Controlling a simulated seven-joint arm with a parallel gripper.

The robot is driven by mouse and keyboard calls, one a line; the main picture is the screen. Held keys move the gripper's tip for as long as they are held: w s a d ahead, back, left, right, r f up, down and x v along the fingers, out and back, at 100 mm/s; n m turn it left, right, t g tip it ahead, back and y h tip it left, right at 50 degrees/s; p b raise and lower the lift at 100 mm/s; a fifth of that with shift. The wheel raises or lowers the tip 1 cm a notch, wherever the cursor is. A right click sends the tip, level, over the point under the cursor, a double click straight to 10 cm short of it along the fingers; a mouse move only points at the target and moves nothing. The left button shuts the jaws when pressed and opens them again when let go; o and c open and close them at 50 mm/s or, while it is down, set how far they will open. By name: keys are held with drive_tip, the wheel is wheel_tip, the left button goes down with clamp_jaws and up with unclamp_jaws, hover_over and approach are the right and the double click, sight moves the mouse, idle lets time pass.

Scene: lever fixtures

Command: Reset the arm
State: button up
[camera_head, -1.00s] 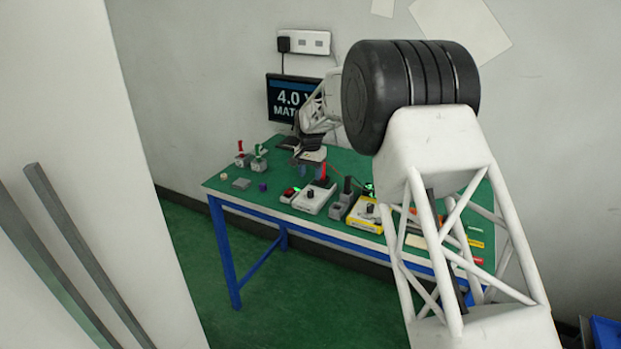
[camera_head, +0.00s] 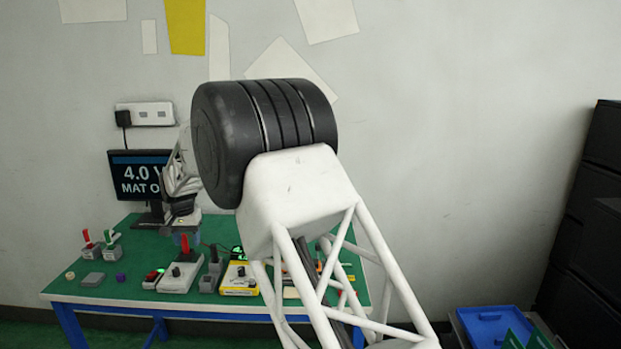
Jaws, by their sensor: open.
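My white lattice arm (camera_head: 295,195) with its big black ribbed joint fills the middle of the head view. It reaches back over the green-topped table. My gripper (camera_head: 186,234) is small and points down over the table, in front of the monitor. Its jaws are open. They are just above or behind a red lever (camera_head: 185,244) that stands on a light grey box (camera_head: 178,278). I cannot tell whether they touch it. My arm hides the table's right part.
A red lever fixture (camera_head: 89,244) and a green one (camera_head: 112,244) stand at the table's left. A yellow box (camera_head: 239,280) is right of the grey box. A monitor (camera_head: 140,180) stands behind. A blue tray (camera_head: 492,327) and black drawers (camera_head: 590,225) are at right.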

drive_tip(key=s+d+r, duration=0.3)
drive_tip(key=d+r, duration=0.3)
drive_tip(key=d, duration=0.4)
drive_tip(key=s+d+r, duration=0.3)
drive_tip(key=d+r, duration=0.2)
drive_tip(key=d, duration=0.5)
drive_tip(key=s+d+r+t, duration=0.1)
drive_tip(key=s+d+r, duration=0.2)
drive_tip(key=s+d, duration=0.45)
drive_tip(key=s+d+r, duration=0.4)
drive_tip(key=s+d, duration=0.1)
drive_tip(key=d, duration=0.6)
drive_tip(key=s+d+f, duration=0.2)
drive_tip(key=s+d, duration=0.4)
drive_tip(key=s, duration=0.5)
drive_tip(key=s+d+f+t, duration=0.1)
drive_tip(key=s+d+f, duration=0.1)
drive_tip(key=s+d, duration=0.4)
drive_tip(key=s+d+f, duration=0.2)
drive_tip(key=s+d, duration=0.5)
drive_tip(key=s, duration=0.9)
drive_tip(key=shift+f+m, duration=0.2)
drive_tip(key=shift+m, duration=0.2)
